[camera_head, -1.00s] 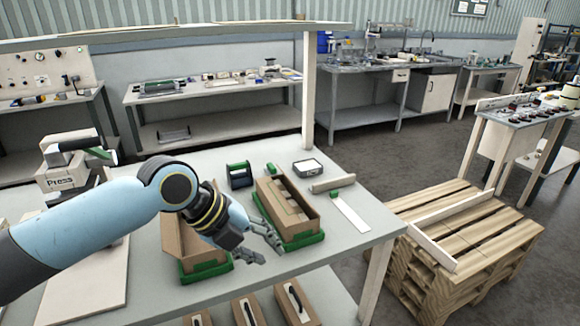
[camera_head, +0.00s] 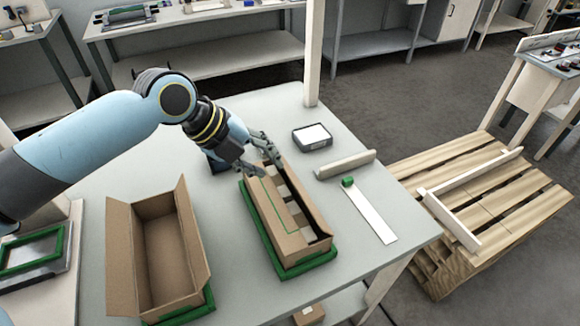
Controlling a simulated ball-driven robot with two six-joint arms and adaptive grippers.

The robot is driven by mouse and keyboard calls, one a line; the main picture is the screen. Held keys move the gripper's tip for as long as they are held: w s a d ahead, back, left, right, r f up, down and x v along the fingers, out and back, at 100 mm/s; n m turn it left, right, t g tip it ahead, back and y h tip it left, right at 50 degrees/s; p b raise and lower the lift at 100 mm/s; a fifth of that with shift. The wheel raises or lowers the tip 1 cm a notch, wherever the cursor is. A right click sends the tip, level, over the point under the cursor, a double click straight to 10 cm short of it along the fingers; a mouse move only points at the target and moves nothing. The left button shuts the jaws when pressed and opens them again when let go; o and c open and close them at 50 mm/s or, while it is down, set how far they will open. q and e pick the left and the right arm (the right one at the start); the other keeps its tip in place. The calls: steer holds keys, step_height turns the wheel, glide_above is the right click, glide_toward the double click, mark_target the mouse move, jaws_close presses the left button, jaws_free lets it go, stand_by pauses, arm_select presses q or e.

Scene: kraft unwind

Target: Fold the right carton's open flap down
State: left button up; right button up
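The right carton (camera_head: 293,241) is a long brown box in a green tray (camera_head: 306,267) on the table. Its left panel (camera_head: 267,204), with a thin green outline, leans over part of the opening. The right side panel (camera_head: 306,198) stands up, and pale contents (camera_head: 289,196) show between them. My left gripper (camera_head: 258,158) is at the carton's far end, its fingers spread apart, close to the top edge; contact cannot be told. The left carton (camera_head: 162,255) stands open and looks empty. My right gripper is not in view.
A post (camera_head: 313,60) rises at the table's back. A wooden pallet stack (camera_head: 480,205) stands to the right.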

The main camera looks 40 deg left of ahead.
mark_target(293, 183)
arm_select(q)
steer(key=x, duration=0.5)
steer(key=shift+d+f+b, duration=0.1)
steer(key=shift+d+b, duration=0.15)
steer(key=shift+b, duration=0.1)
steer(key=shift+b+x, duration=1.4)
steer(key=shift+x, duration=0.8)
jaws_close()
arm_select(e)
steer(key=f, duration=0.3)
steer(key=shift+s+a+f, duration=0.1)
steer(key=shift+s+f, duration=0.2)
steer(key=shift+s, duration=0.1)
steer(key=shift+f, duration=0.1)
